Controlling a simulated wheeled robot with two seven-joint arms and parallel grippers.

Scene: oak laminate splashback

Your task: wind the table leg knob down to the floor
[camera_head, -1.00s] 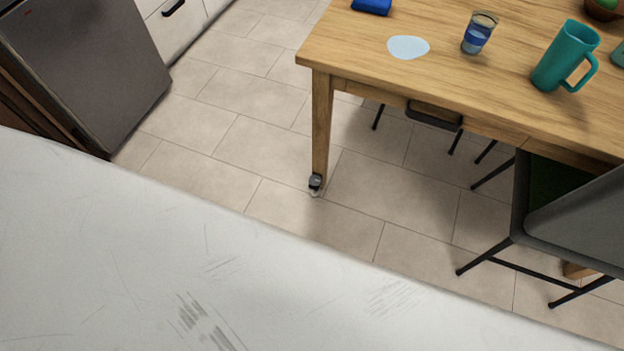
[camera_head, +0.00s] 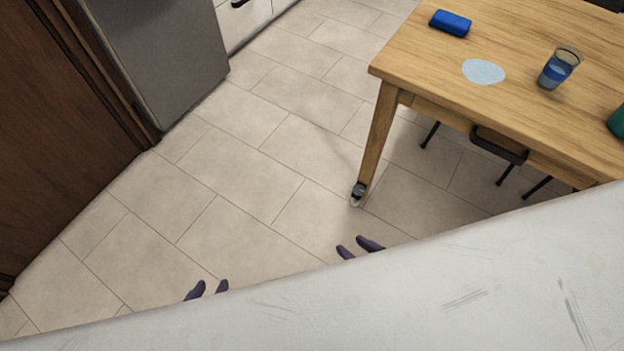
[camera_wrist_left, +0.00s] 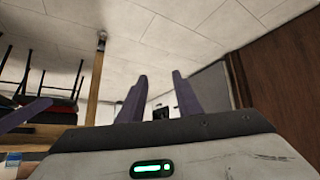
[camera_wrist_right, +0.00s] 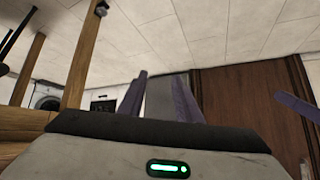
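The wooden table leg (camera_head: 378,140) stands at the near left corner of the table. The dark grey knob (camera_head: 359,189) is at its foot, with a small pale patch just below it; I cannot tell whether there is a gap to the floor. The knob also shows in the left wrist view (camera_wrist_left: 102,40) and at the top of the right wrist view (camera_wrist_right: 101,9). My left gripper (camera_head: 207,290) is open and empty, well left of the knob. My right gripper (camera_head: 360,248) is open and empty, nearer the knob but apart from it. My white body hides the rest of both grippers.
The table (camera_head: 520,90) bears a blue box-like item (camera_head: 450,23), a pale blue disc (camera_head: 484,71), a glass (camera_head: 558,68) and part of a teal jug (camera_head: 617,122). Chairs (camera_head: 498,143) are under it. A grey appliance (camera_head: 160,60) and brown panel (camera_head: 60,130) stand left. The tiled floor between is clear.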

